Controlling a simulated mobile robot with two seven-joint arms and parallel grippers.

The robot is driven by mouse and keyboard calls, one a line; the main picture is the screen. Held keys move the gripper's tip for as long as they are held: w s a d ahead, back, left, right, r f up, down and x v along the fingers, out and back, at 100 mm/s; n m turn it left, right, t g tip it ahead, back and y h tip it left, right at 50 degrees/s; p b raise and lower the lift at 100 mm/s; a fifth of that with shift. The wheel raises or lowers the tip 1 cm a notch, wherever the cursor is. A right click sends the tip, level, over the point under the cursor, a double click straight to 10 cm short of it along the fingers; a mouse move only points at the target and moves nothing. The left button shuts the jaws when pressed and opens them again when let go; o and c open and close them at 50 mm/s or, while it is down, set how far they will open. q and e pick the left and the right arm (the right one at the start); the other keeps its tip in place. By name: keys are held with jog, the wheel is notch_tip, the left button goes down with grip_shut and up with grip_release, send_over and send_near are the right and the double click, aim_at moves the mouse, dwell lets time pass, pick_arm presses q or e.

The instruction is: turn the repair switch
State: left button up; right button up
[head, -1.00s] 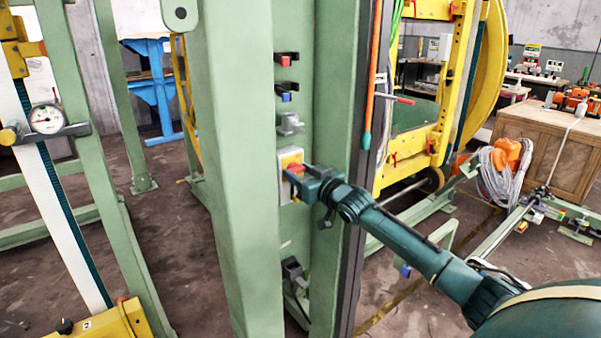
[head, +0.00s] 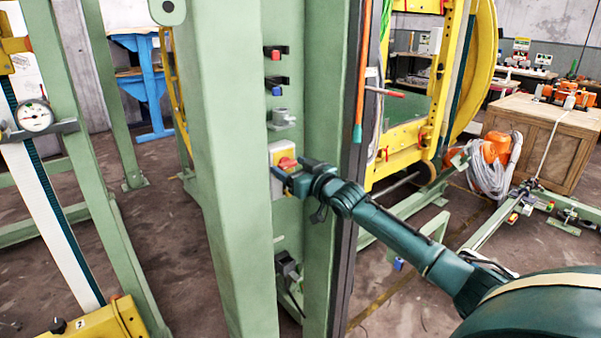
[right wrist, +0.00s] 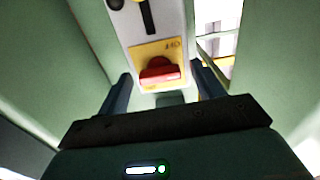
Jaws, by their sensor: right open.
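The repair switch is a red rotary knob (head: 287,163) on a yellow plate, set on a pale box on the green column. In the right wrist view the red knob (right wrist: 160,72) lies roughly crosswise on its yellow plate (right wrist: 162,51). My right gripper (head: 284,180) is in front of the switch, a little below the knob in the head view. In the right wrist view its two fingers (right wrist: 161,74) are apart, one on either side of the knob. I cannot tell whether they touch it. My left gripper is not in view.
The green column (head: 226,150) has side walls flanking the switch recess. Above the switch are a grey fitting (head: 283,119) and two small brackets with red and blue parts. An orange rod (head: 361,85) hangs at the right. A pressure gauge (head: 34,116) stands at left.

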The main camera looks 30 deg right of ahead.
pick_arm(q)
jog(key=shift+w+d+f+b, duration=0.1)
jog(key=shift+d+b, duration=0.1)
jog(key=shift+b, duration=0.4)
pick_arm(e)
jog(key=s+d, duration=0.1)
jog(key=s, duration=1.2)
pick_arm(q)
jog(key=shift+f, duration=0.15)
